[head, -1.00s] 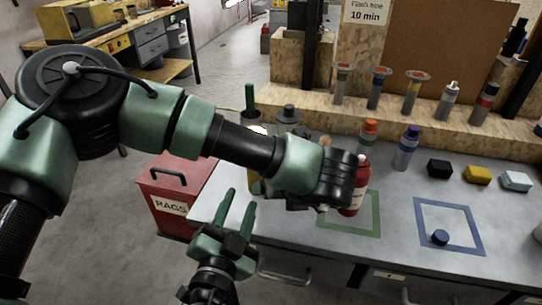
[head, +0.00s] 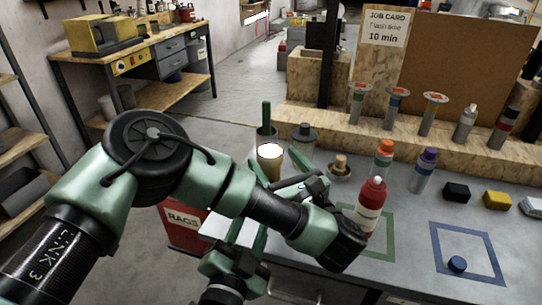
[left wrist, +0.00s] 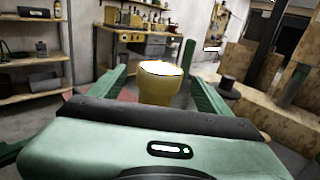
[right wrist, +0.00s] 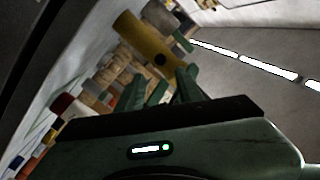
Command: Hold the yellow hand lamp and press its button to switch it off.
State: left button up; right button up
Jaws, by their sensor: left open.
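The yellow hand lamp (head: 270,166) stands upright near the left end of the workbench, its top glowing white. In the left wrist view the lamp (left wrist: 160,85) is ahead, framed between the open fingers of my left gripper (left wrist: 155,70); contact cannot be told. In the head view my left gripper (head: 287,184) reaches from the right side of the lamp, partly hidden by its own wrist. My right gripper (head: 248,236) is below and in front of the lamp, fingers apart and empty. In the right wrist view the lamp (right wrist: 145,40) shows a dark round button (right wrist: 160,59).
A red bottle (head: 370,205) stands right of my left wrist, close to it. A red rags bin (head: 185,230) is beside the bench's left end.

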pick_arm(q)
jog(key=shift+x, duration=1.5)
jog(key=c, duration=1.5)
jog(key=shift+c, duration=0.5)
pick_arm(e)
grip_shut()
